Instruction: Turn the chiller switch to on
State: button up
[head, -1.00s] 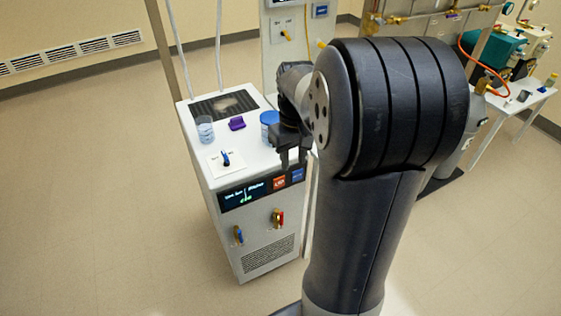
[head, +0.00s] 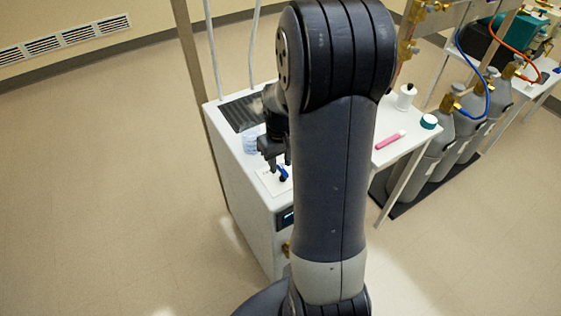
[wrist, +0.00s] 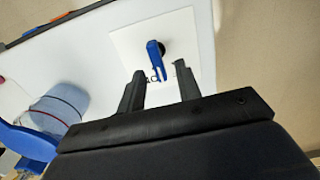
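The chiller (head: 240,196) is a white cabinet partly hidden behind my arm. Its switch is a blue lever on a dark knob (head: 283,174), set on a white plate (head: 265,183) on the cabinet top. In the wrist view the blue lever (wrist: 156,58) points toward my gripper, with its label partly covered. My gripper (wrist: 158,70) is open, its two dark fingers apart. The lever's end lies near the gap between the fingertips; I cannot tell whether they touch. In the head view my gripper (head: 273,163) is just above and beside the switch.
A beaker of bluish liquid (head: 250,143) stands on the chiller top near my gripper; it shows in the wrist view (wrist: 60,106) beside a blue object (wrist: 24,140). Right of my arm, a white table (head: 392,155) holds a pink tube (head: 390,140) and bottle (head: 407,97).

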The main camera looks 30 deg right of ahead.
jog(key=shift+f, duration=0.3)
jog(key=shift+c, duration=0.4)
grip_shut()
